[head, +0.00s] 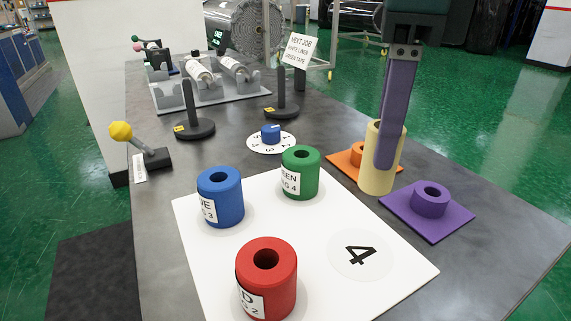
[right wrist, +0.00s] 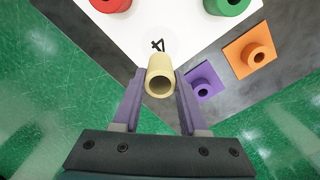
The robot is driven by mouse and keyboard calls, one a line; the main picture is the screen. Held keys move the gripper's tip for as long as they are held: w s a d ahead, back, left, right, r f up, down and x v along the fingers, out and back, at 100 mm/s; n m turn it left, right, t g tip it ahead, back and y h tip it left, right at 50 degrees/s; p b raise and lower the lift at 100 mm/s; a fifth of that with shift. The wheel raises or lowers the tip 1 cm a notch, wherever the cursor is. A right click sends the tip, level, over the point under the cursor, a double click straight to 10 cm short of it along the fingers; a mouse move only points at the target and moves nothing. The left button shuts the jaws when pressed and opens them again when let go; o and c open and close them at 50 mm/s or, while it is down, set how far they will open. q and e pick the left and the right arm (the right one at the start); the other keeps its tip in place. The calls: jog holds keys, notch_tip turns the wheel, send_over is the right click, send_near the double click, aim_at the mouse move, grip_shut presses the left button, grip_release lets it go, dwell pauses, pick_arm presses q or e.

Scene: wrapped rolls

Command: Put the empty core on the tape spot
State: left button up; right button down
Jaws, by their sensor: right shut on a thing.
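The empty core (head: 374,184) is a beige hollow tube, upright in the head view. My right gripper (head: 386,168) is shut on it, with a purple finger along its side. In the right wrist view the core (right wrist: 160,76) sits between the two fingers (right wrist: 160,92), its open end facing the camera. Whether it is clear of the table is hard to tell. A pale round spot marked 4 (head: 361,256) lies bare on the white mat (head: 300,220); no spot is labelled tape. My left gripper is not in view.
Blue (head: 220,197), green (head: 300,172) and red (head: 266,279) rolls stand on the mat. A purple base (head: 430,210) and an orange base (head: 345,160) lie right of it. A dial (head: 271,140), black stands and a yellow-knobbed lever (head: 122,132) are farther back.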

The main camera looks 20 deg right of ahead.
notch_tip(320, 180, down, 11)
jog(key=shift+r, duration=0.15)
jog(key=shift+b, duration=0.35)
jog(key=shift+c, duration=2.2)
grip_release()
notch_tip(320, 180, up, 12)
jog(key=shift+p, duration=0.45)
